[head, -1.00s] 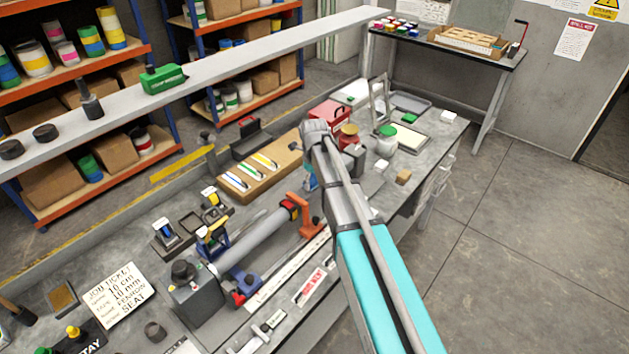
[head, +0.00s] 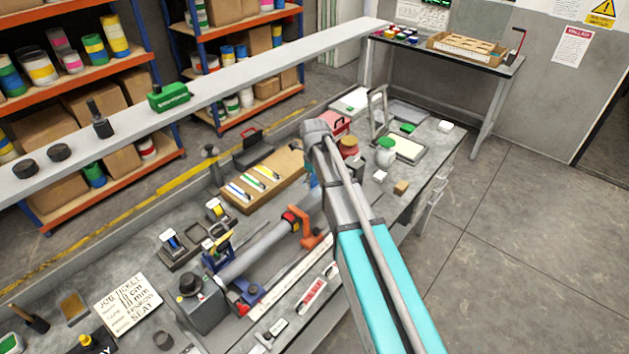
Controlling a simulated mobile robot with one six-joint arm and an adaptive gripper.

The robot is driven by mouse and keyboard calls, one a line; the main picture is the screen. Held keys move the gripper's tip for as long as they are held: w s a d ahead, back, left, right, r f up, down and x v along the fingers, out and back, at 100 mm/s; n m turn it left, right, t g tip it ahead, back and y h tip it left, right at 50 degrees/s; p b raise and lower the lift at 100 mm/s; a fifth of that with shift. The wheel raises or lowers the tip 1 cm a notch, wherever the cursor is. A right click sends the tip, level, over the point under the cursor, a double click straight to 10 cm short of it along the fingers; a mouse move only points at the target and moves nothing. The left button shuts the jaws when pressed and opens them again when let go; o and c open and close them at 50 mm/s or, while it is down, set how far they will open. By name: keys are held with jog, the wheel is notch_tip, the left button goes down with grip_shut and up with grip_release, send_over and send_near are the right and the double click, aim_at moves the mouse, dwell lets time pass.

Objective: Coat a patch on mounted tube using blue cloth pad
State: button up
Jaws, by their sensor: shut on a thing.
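The mounted tube (head: 258,252) is a grey cylinder lying at a slant across the bench. Its near end sits in a dark block (head: 205,304), and an orange support (head: 315,232) stands at its far end. A blue stand (head: 217,252) is beside the tube's near part. A red and yellow band (head: 291,219) shows near the far end. My arm reaches over the bench from the lower right, and its folded top hides what is beneath it. I cannot make out my gripper or the blue cloth pad. A written job ticket (head: 128,301) lies left of the block.
A long grey shelf board (head: 235,75) crosses above the bench's back. A wooden rack with coloured-handled tools (head: 265,181) and a white jar with a green lid (head: 385,153) stand behind the tube. A pale strip (head: 290,288) lies along its front. Open floor is at right.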

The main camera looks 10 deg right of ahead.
dwell(0.3)
jog(key=shift+r+p, duration=1.5)
jog(key=shift+w+d+f+b, duration=0.1)
jog(key=shift+d+f+b, duration=0.05)
jog(key=shift+f+b, duration=0.15)
jog(key=shift+f, duration=0.2)
dwell(0.4)
jog(key=shift+f, duration=0.1)
